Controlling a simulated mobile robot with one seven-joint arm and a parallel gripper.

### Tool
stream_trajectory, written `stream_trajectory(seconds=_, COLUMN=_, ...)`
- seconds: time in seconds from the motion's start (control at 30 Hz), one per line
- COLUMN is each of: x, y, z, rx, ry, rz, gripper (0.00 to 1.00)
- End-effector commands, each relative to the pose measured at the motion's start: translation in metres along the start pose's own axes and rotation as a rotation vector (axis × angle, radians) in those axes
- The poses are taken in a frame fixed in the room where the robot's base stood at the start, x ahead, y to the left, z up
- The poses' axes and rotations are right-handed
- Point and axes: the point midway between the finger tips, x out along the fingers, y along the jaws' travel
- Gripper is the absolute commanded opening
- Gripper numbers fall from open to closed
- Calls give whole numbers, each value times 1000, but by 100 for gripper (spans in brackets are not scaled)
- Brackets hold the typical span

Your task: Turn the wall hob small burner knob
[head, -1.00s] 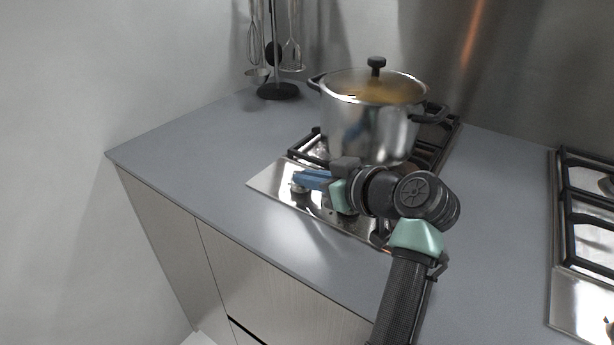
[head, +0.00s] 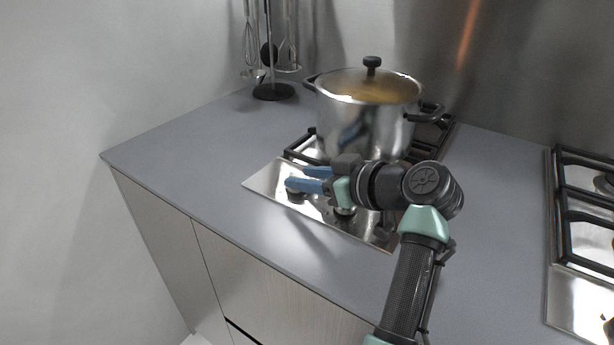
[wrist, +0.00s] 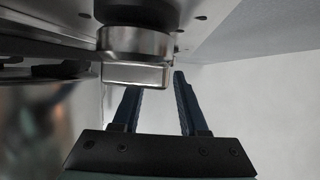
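The wall hob (head: 268,182) is a steel plate set in the grey counter at the left. A metal knob (head: 296,196) sits at its left front end, partly covered by a blue finger. The same kind of knob shows large in the wrist view (wrist: 135,72), with a flat grip bar and a dark collar. My gripper (head: 297,177) has its two blue fingers spread at this knob. In the wrist view the open gripper (wrist: 156,84) has its fingertips close to the bar, which lies toward the left finger. I cannot tell whether they touch.
A steel pot (head: 365,125) with a glass lid stands on the hob just behind my gripper. Another knob (head: 345,210) sits under my wrist. A utensil stand (head: 273,92) is at the back left. A second hob (head: 580,295) lies at the right. The left counter is clear.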

Motion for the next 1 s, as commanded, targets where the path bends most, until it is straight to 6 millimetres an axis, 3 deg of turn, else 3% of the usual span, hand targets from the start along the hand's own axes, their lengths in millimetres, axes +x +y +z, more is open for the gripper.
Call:
stream_trajectory(seconds=0.37, x=-8, y=1, z=-1, rx=0, ry=2, rz=2, gripper=42)
stream_trajectory(seconds=0.8, x=-98, y=1, z=-1, rx=1, ry=2, rz=5, gripper=42)
stream_trajectory(seconds=1.0, x=-123, y=0, z=-1, rx=0, ry=2, rz=2, gripper=42)
